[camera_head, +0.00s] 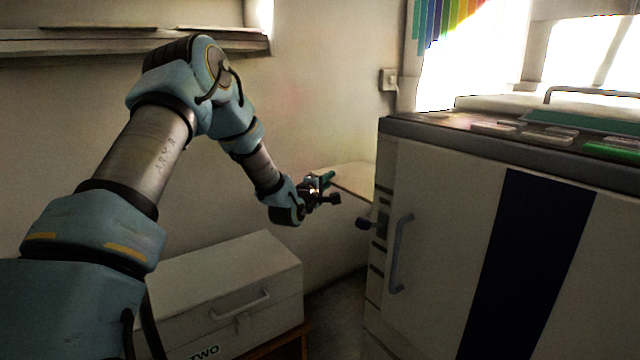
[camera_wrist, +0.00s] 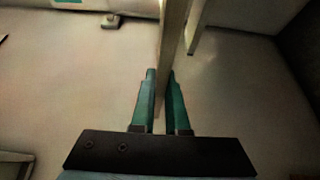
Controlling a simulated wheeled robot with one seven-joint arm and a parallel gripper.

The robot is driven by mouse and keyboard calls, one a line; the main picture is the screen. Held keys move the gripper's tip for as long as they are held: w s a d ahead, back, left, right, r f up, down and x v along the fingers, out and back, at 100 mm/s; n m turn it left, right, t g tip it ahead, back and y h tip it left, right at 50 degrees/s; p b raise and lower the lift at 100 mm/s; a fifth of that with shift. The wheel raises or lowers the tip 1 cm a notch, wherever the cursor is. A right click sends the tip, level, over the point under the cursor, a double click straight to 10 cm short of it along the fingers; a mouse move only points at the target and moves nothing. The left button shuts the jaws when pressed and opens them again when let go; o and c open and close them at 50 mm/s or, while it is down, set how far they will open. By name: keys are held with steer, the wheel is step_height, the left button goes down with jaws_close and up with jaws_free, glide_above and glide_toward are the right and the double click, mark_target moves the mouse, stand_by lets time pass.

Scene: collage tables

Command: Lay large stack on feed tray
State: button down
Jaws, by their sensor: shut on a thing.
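My gripper (camera_head: 330,188) is out at the end of my arm, near the middle of the head view, left of the big cabinet-like machine. In the wrist view its two green fingers (camera_wrist: 161,75) are closed on a thin pale slab (camera_wrist: 172,45), seen edge-on. It runs from between the fingers up past the top of the picture. It may be the large stack, but I cannot make out separate sheets. In the head view I cannot clearly separate the held thing from the pale surface behind the gripper. I cannot pick out the feed tray for certain.
The white machine (camera_head: 450,220) with a grey handle and dark stripe fills the right. Flat items and a green object (camera_head: 612,152) lie on its top. A white lidded case (camera_head: 225,285) stands lower left. A pale surface (camera_head: 355,178) lies behind my gripper. A wall shelf (camera_head: 100,42) is upper left.

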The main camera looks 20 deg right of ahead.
steer(key=d, duration=0.3)
steer(key=w+d, duration=0.1)
steer(key=d, duration=0.3)
steer(key=w+d, duration=0.1)
steer(key=d, duration=0.2)
steer(key=shift+d+b, duration=0.2)
steer(key=shift+b, duration=0.15)
step_height(320, 180, down, 6)
steer(key=b, duration=0.4)
steer(key=shift+a+f, duration=0.15)
steer(key=shift+a, duration=0.15)
steer(key=shift+s, duration=0.1)
steer(key=c, duration=0.8)
jaws_free()
steer(key=shift+f, duration=0.15)
steer(key=shift+c, duration=0.2)
steer(key=shift+a, duration=0.1)
steer(key=p, duration=0.1)
glide_toward(356, 171)
step_height(356, 171, down, 3)
steer(key=shift+a+f, duration=0.1)
steer(key=shift+f, duration=0.15)
